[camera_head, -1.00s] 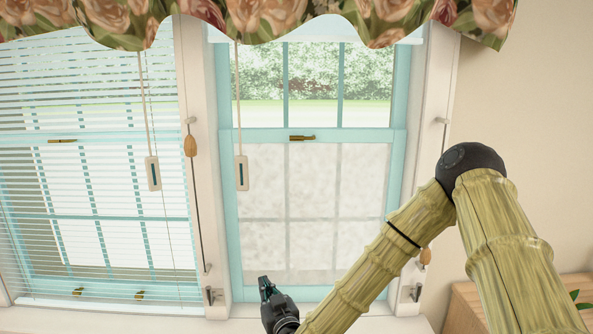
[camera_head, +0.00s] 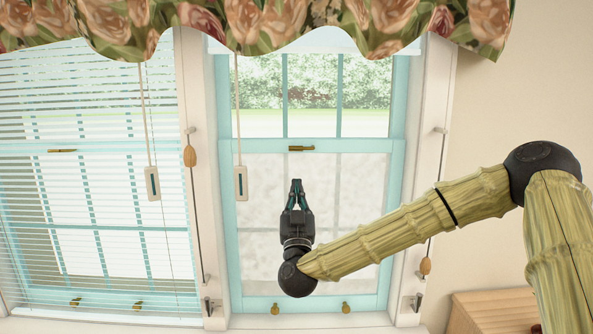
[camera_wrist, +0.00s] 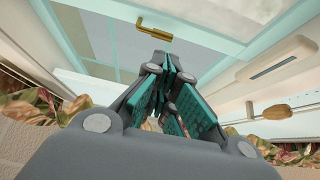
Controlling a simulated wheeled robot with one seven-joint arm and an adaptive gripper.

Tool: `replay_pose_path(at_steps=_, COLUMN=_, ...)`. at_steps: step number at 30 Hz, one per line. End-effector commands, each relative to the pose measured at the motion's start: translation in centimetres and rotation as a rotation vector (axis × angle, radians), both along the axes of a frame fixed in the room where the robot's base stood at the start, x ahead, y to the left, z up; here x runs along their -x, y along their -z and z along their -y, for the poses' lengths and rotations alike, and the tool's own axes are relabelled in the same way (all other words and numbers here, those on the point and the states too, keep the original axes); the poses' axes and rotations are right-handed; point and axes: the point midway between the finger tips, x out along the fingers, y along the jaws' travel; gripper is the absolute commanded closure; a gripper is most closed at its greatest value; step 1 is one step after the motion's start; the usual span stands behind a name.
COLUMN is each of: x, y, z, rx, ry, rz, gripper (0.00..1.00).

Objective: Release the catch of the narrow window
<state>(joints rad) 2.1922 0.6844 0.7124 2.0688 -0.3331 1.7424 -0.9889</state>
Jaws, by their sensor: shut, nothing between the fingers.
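The narrow window (camera_head: 398,190) has a pale blue frame, clear upper panes and frosted lower panes. Its brass catch (camera_head: 301,148) sits on the middle rail, with its lever lying along the rail towards the right. The catch also shows near the top of the wrist view (camera_wrist: 154,27). My gripper (camera_head: 296,182) is shut and empty, pointing up in front of the frosted panes. Its fingertips are a little below the catch and apart from it in the picture. In the wrist view the teal-padded fingers (camera_wrist: 166,65) point towards the catch, which is not hidden.
A blind cord with a white pull (camera_head: 241,183) hangs left of my gripper. A wider window with a blind (camera_head: 100,200) is on the left. A floral valance (camera_head: 270,25) hangs above. Two brass knobs (camera_head: 346,308) sit on the lower sash. A wooden cabinet (camera_head: 480,312) stands at lower right.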

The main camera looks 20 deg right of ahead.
Motion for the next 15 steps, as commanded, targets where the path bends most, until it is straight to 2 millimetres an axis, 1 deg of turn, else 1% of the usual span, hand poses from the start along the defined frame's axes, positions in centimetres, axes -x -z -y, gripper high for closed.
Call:
replay_pose_path(at_steps=5, x=-1.7, y=-1.4, z=0.6, rx=-0.001, ry=0.002, rz=0.000, gripper=1.00)
replay_pose_path(at_steps=15, x=-6.3, y=-4.6, z=1.8, rx=-0.001, ry=0.001, rz=0.000, gripper=1.00)
